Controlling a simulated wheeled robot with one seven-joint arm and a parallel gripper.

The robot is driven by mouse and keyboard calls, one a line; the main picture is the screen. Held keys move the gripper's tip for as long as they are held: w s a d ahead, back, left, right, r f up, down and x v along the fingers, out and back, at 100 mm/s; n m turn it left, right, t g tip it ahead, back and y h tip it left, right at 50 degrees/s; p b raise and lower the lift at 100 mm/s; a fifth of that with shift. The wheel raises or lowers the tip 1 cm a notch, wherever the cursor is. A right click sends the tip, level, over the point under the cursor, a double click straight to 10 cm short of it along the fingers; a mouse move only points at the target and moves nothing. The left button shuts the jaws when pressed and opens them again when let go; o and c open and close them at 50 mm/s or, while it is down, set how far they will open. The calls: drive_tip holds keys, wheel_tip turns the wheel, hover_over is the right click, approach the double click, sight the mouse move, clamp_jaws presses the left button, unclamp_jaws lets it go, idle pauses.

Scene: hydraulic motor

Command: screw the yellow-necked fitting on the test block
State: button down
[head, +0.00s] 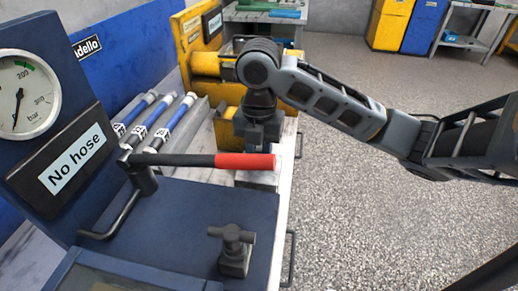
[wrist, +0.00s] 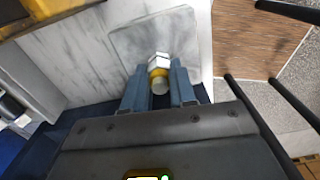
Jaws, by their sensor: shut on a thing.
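The yellow-necked fitting shows in the wrist view with a silver hex part (wrist: 158,59), a yellow ring and a pale round end. My gripper (wrist: 158,82) is shut on it, with one blue-grey finger on each side. The fitting is in front of a pale grey block (wrist: 128,42), which looks like the test block. I cannot tell whether its thread is engaged. In the head view my gripper (head: 258,140) points down over the pale block (head: 262,178); the red-tipped lever partly covers the block, and the fitting is hidden.
A black lever with a red grip (head: 245,161) crosses close in front of my gripper. A blue bench with a gauge (head: 22,95) and a dark T-handle valve (head: 233,247) is nearer. Blue-and-white hoses (head: 160,122) lie left. Yellow machinery (head: 205,65) stands behind. Open floor is right.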

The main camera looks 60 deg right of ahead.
drive_tip(key=m+p, duration=0.1)
drive_tip(key=m, duration=0.3)
drive_tip(key=shift+d+f+p, duration=0.1)
drive_tip(key=shift+p, duration=0.2)
drive_tip(key=shift+m, duration=0.3)
drive_tip(key=shift+m+p, duration=0.3)
drive_tip(key=shift+p, duration=0.1)
drive_tip(key=m+p, duration=0.1)
drive_tip(key=m, duration=0.2)
drive_tip(key=shift+p, duration=0.35)
drive_tip(key=shift+m, duration=0.9)
drive_tip(key=shift+p, duration=0.35)
